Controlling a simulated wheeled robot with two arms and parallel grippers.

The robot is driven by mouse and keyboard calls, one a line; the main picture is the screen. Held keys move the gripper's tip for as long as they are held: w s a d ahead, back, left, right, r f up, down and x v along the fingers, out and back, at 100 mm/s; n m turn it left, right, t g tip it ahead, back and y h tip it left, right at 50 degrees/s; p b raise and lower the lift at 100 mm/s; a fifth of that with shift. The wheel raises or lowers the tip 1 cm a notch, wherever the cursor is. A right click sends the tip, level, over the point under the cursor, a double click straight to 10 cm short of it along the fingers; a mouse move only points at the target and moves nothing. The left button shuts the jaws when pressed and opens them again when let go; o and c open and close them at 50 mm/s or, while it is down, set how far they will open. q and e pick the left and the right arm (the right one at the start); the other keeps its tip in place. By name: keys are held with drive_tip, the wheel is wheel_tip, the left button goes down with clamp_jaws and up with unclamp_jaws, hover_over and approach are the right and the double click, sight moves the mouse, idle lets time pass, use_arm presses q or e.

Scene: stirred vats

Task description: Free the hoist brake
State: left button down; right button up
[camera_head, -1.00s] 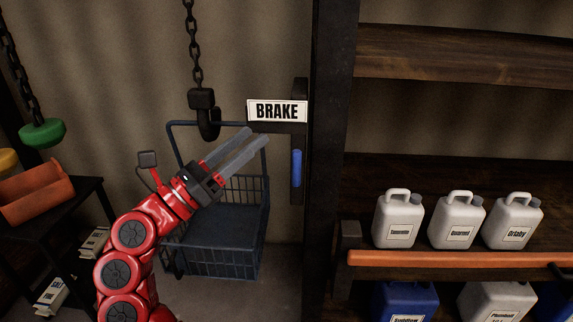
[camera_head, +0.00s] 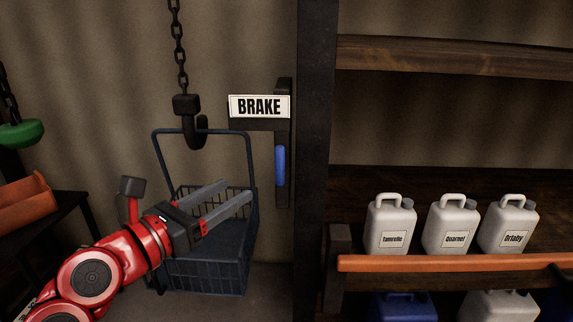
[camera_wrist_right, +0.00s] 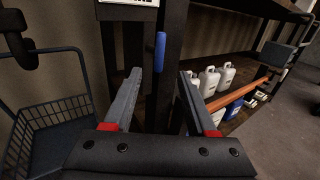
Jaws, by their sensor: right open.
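The brake has a white sign reading BRAKE (camera_head: 260,106) on a dark bracket beside a dark post. A blue handle (camera_head: 280,166) hangs upright below the sign. It also shows in the right wrist view (camera_wrist_right: 160,52), ahead of the fingers and between them. My right gripper (camera_head: 238,190) is open and empty, left of the blue handle and a little lower, apart from it. In the right wrist view the gripper (camera_wrist_right: 160,78) has its two fingers spread. A black hook (camera_head: 194,125) on a chain hangs left of the sign, at the handle of a dark wire basket (camera_head: 205,275). My left gripper is not visible.
A dark post (camera_head: 314,150) stands right of the brake. Shelves beyond it hold white jugs (camera_head: 447,225) behind an orange bar (camera_head: 440,263), with blue and white jugs below. An orange tray (camera_head: 25,205) and a hanging green object (camera_head: 20,134) are at the left.

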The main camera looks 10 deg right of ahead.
sight(276, 165)
drive_tip(key=p+x, duration=0.2)
drive_tip(key=x, duration=1.2)
drive_tip(key=shift+w+d, duration=0.15)
drive_tip(key=shift+w, duration=0.05)
clamp_jaws()
